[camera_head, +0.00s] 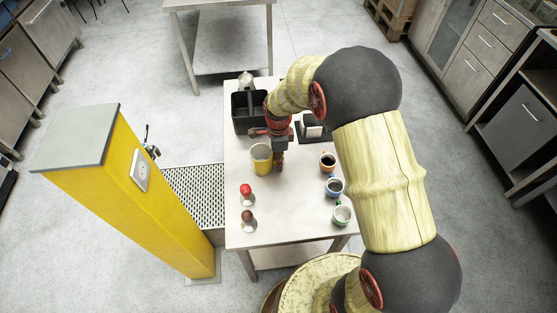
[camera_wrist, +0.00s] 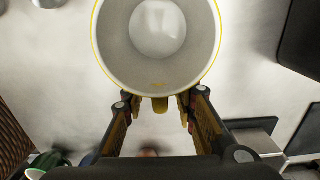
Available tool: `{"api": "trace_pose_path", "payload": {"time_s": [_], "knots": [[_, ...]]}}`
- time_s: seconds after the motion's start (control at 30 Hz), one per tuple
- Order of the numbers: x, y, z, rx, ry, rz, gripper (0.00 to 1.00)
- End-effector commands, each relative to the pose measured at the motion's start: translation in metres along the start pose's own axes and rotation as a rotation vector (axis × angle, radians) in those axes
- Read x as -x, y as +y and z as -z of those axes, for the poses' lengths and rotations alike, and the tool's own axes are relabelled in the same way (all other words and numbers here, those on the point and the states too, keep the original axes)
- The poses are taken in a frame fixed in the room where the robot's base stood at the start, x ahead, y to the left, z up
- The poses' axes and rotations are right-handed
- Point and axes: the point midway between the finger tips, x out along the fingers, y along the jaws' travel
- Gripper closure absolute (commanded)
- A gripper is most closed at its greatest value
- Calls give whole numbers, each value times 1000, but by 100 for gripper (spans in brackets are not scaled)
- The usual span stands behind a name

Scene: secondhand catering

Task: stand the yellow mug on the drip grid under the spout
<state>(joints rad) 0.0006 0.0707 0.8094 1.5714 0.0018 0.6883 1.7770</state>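The yellow mug (camera_head: 261,158) stands upright on the metal table, towards its left side. In the wrist view I look down into its pale, seemingly empty inside (camera_wrist: 158,60), with a thin yellow rim. My gripper (camera_head: 279,160) is at the mug's right side. In the wrist view, the open fingers (camera_wrist: 160,112) lie either side of the yellow handle, with gaps showing. A pale perforated grid (camera_head: 196,190) lies left of the table, beside a yellow pillar. A small dark tap-like fitting (camera_head: 150,143) sticks out of the pillar above the grid's far end; its spout is hard to make out.
Red-topped (camera_head: 246,190) and brown-topped (camera_head: 248,216) tampers stand at the table's (camera_head: 290,222) left. Orange (camera_head: 328,161), blue (camera_head: 334,186) and green (camera_head: 342,213) cups line the right. A black bin (camera_head: 245,113) and a small metal holder (camera_head: 312,127) stand behind. The table's middle front is clear.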

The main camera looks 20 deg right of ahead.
Motion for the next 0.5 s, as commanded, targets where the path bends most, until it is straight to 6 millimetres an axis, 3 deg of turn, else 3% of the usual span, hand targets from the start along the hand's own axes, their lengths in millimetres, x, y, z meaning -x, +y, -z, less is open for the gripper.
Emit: {"api": "trace_pose_path", "payload": {"time_s": [0.27,0.5], "knots": [[4,0,0,0,0,1,72],[41,-1,0,0,-1,3,72]]}}
